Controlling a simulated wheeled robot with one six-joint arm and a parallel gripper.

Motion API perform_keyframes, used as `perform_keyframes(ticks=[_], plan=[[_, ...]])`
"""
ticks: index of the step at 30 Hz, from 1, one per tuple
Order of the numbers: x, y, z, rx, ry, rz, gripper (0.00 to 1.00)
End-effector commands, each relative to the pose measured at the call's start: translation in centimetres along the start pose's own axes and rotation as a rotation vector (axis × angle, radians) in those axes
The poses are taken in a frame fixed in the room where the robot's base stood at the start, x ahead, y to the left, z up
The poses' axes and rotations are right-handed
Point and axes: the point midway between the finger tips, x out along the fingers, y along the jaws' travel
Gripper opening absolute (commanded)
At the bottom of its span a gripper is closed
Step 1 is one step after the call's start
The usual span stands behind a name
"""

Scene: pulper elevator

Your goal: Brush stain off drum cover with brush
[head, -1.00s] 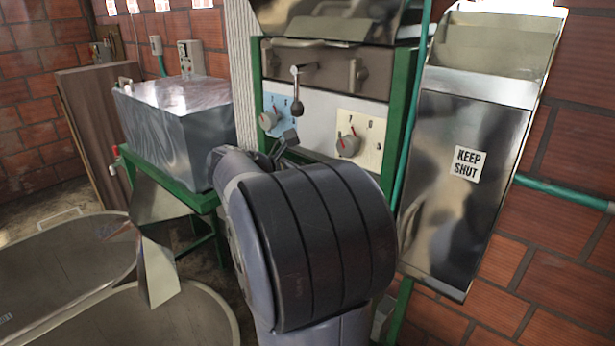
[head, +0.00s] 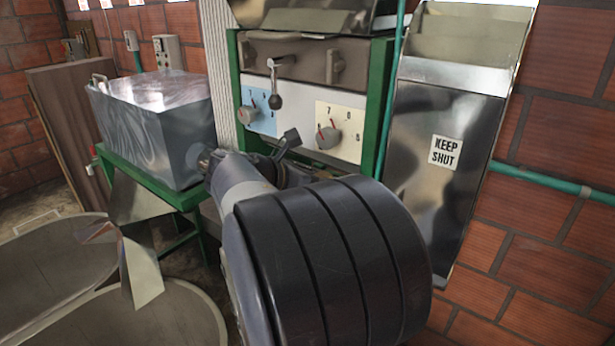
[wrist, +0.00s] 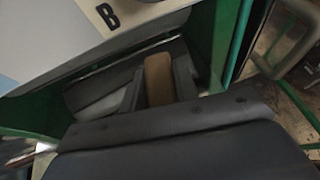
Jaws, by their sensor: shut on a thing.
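In the wrist view, my gripper (wrist: 158,88) is shut on a tan, wood-coloured block, which looks like the brush (wrist: 158,72). Only part of it shows between the dark fingers; no bristles are visible. In the head view, my arm hides most of the gripper and the brush, in front of the lower part of the green-framed machine (head: 235,80). I cannot tell which surface is the drum cover, and I see no clear stain.
The machine front has a lever (head: 275,85) and two dials, one on a blue plate (head: 247,115). A metal chute marked KEEP SHUT (head: 445,190) stands at right beside a green pipe (head: 550,184). A grey tank (head: 160,130) and round vats (head: 170,318) are at left.

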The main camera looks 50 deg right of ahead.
Motion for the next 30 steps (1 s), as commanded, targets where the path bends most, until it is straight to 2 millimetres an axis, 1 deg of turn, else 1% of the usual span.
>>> perform_keyframes(ticks=[1, 8, 18, 26, 30], plan=[[0.1, -0.4, 0.0, 0.0, 0.0, -0.001, 0.11], [0.2, -1.0, 0.0, 0.0, 0.001, -0.001, 0.11], [0.6, -3.3, 0.0, 0.0, 0.002, -0.002, 0.11], [0.1, -3.5, 0.1, -0.002, 0.002, -0.001, 0.11], [-0.1, -3.5, -0.2, -0.002, 0.002, -0.001, 0.11]])
